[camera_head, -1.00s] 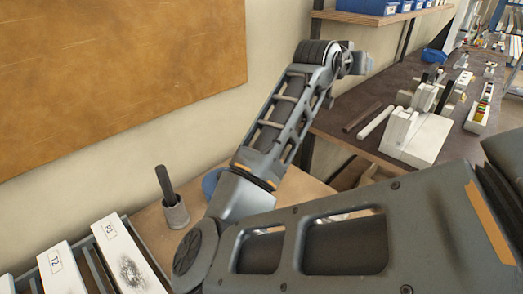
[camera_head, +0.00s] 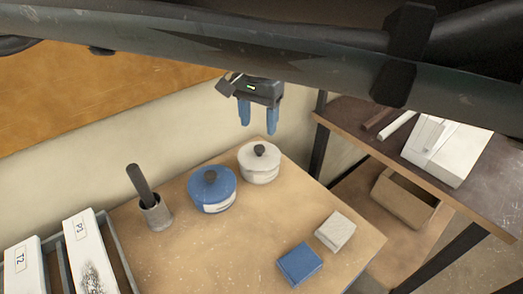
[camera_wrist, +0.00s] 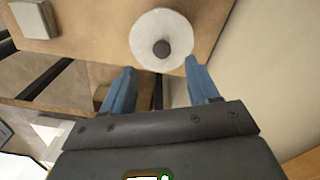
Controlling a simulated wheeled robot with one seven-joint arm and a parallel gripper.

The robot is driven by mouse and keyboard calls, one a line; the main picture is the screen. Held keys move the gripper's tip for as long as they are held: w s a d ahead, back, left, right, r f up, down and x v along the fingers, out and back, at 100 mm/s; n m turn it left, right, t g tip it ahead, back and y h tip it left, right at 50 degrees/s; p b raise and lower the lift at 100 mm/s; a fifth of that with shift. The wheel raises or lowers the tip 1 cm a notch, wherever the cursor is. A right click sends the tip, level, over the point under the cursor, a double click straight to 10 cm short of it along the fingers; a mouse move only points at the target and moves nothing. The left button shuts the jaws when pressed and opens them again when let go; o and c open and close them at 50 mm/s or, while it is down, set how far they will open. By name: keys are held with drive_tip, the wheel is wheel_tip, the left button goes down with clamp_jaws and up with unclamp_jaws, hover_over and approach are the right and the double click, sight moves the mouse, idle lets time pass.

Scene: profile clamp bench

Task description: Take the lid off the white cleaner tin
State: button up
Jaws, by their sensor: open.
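The white cleaner tin (camera_head: 259,170) stands upright at the back of the wooden table, with its lid on and a dark round knob (camera_head: 260,149) on top. In the wrist view I look down on the white tin (camera_wrist: 148,29), with its knob (camera_wrist: 161,48) just beyond and between my fingertips. My gripper (camera_head: 258,130) is open and empty, with blue fingers pointing down. It hangs above the white tin, apart from it. The gripper also shows in the wrist view (camera_wrist: 160,68).
A blue lidded tin (camera_head: 212,194) stands left of the white tin. A grey cup with a dark rod (camera_head: 156,212) is farther left. A blue block (camera_head: 300,265) and a pale block (camera_head: 335,232) lie at the front right. A dark bench (camera_head: 390,140) stands to the right.

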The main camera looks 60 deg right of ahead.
sight(259, 147)
drive_tip(key=shift+w+d+f+p, duration=0.15)
drive_tip(key=shift+f+p, duration=0.2)
drive_tip(key=shift+f, duration=1.6)
drive_tip(key=shift+d+f+p, duration=0.1)
drive_tip(key=shift+f+p, duration=0.25)
drive_tip(key=shift+f, duration=1.55)
drive_tip(key=c, duration=1.1)
